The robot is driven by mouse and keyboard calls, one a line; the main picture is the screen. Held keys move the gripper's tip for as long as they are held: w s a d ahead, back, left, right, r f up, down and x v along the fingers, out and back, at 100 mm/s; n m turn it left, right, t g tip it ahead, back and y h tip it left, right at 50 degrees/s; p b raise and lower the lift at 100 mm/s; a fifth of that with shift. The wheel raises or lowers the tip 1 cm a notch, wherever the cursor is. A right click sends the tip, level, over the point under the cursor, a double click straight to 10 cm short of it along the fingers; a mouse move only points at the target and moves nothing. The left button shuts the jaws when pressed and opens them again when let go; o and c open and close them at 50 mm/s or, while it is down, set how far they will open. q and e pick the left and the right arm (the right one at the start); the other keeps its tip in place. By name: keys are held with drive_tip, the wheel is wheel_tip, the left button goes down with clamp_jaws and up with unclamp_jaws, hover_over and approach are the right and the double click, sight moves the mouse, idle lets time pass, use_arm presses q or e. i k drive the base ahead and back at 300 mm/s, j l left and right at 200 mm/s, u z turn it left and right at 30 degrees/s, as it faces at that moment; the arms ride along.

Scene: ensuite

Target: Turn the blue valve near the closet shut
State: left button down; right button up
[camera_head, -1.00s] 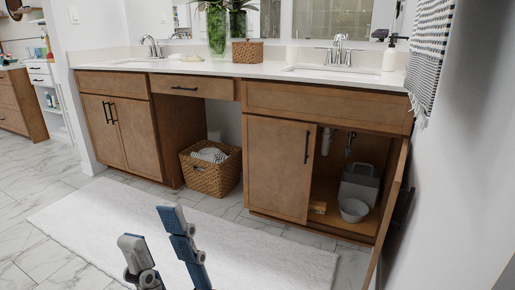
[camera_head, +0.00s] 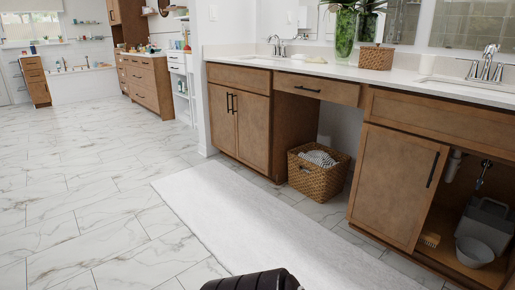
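No blue valve can be made out for certain. Inside the open sink cabinet (camera_head: 446,222) at the lower right, a thin pipe with a small dark fitting (camera_head: 481,176) hangs below the basin; its colour is too small to tell. A white drain pipe (camera_head: 453,166) is beside it. No gripper fingers show. A black rounded part, probably of my own arm, shows at the bottom edge; I cannot tell which arm it belongs to.
A grey bowl (camera_head: 474,252), a grey caddy (camera_head: 487,222) and a brush (camera_head: 431,239) are in the cabinet. A wicker basket (camera_head: 318,179) stands under the counter. A white rug (camera_head: 255,220) lies before the vanity. The marble floor (camera_head: 100,190) at left is clear.

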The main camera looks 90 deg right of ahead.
sight(481, 179)
drive_tip(key=l+u, duration=0.55)
drive_tip(key=l+z, duration=0.35)
drive_tip(key=l, duration=0.15)
drive_tip(key=l+z, duration=0.35)
drive_tip(key=i+l+z, duration=0.3)
drive_tip(key=l, duration=0.25)
drive_tip(key=l+z, duration=0.1)
drive_tip(key=z, duration=0.45)
drive_tip(key=l+z, duration=0.1)
drive_tip(key=z, duration=0.4)
drive_tip(key=l+z, duration=0.15)
drive_tip(key=z, duration=0.4)
drive_tip(key=l+z, duration=0.1)
drive_tip(key=z, duration=0.45)
drive_tip(key=l+z, duration=0.1)
drive_tip(key=z, duration=0.4)
drive_tip(key=i+z, duration=0.1)
drive_tip(key=z, duration=0.95)
drive_tip(key=i+z, duration=0.15)
drive_tip(key=z, duration=0.4)
